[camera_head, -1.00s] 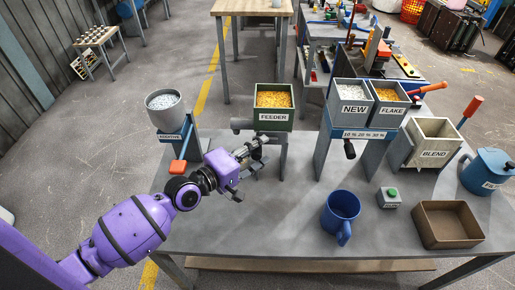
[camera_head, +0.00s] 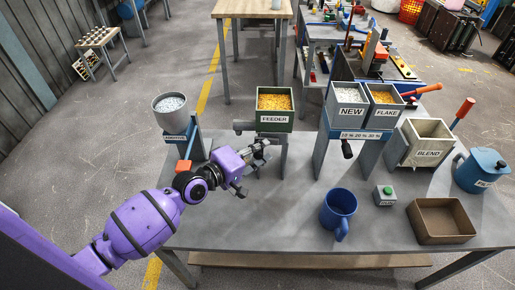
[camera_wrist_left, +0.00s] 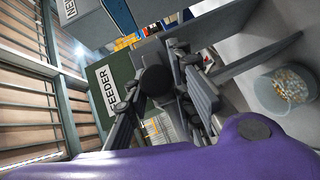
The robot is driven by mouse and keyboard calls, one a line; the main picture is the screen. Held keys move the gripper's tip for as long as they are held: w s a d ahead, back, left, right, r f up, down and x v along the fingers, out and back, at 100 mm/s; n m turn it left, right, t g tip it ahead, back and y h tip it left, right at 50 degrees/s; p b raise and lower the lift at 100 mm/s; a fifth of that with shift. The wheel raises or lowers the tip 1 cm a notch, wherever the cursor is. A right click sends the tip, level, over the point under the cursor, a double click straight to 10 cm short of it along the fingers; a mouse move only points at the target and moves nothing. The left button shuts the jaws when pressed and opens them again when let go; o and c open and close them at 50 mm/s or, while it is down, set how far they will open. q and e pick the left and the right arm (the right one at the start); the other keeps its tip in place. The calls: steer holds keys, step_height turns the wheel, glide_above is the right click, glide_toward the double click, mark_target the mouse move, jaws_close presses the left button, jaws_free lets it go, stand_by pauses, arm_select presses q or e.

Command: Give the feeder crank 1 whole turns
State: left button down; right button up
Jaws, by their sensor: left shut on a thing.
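The feeder (camera_head: 274,119) is a green hopper of yellow pellets on a grey stand, at the back of the table. Its label also shows in the wrist view (camera_wrist_left: 104,90). My left gripper (camera_head: 259,153) is just in front of and below the hopper. In the wrist view, my left gripper (camera_wrist_left: 160,100) has its fingers closed around the feeder crank's dark round-ended handle (camera_wrist_left: 155,80). The rest of the crank is mostly hidden behind the fingers. My right gripper is not in view.
The additive hopper (camera_head: 169,108) with an orange-ended lever stands left of the feeder. The NEW and FLAKE hoppers (camera_head: 350,96) stand right. The front left tabletop is clear.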

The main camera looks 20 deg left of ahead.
arm_select(q)
steer(key=shift+w+r, duration=0.1)
steer(key=shift+r, duration=0.45)
steer(key=shift+f, duration=0.4)
steer(key=c, duration=1.5)
jaws_free()
steer(key=shift+s, duration=0.2)
steer(key=v, duration=1.2)
steer(key=shift+r, duration=0.1)
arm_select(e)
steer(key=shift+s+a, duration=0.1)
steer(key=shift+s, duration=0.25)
arm_select(q)
steer(key=shift+w, duration=0.1)
steer(key=shift+c, duration=0.6)
